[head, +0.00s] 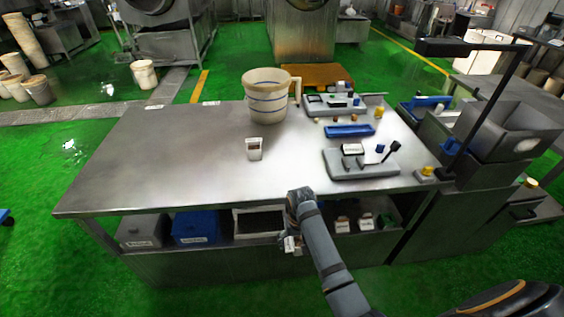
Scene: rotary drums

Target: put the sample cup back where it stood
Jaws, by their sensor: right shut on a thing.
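My right gripper (293,222) reaches in from the bottom, in front of the table's front edge and at the height of the lower shelf. It is shut on a small whitish cup with a dark mark, the sample cup (290,244), mostly hidden by the gripper. Two similar small white cups (342,225) (366,224) stand on the lower shelf to the right of my gripper. Another small white cup with brown on its front (254,149) stands upright on the steel table top (150,160). My left gripper is not in view.
A large cream jug with blue bands (264,103) stands at the table's back. Grey trays with small parts (362,170) and a blue bar (349,131) are on the right. A blue bin (195,226) is on the lower shelf. The table's left half is clear.

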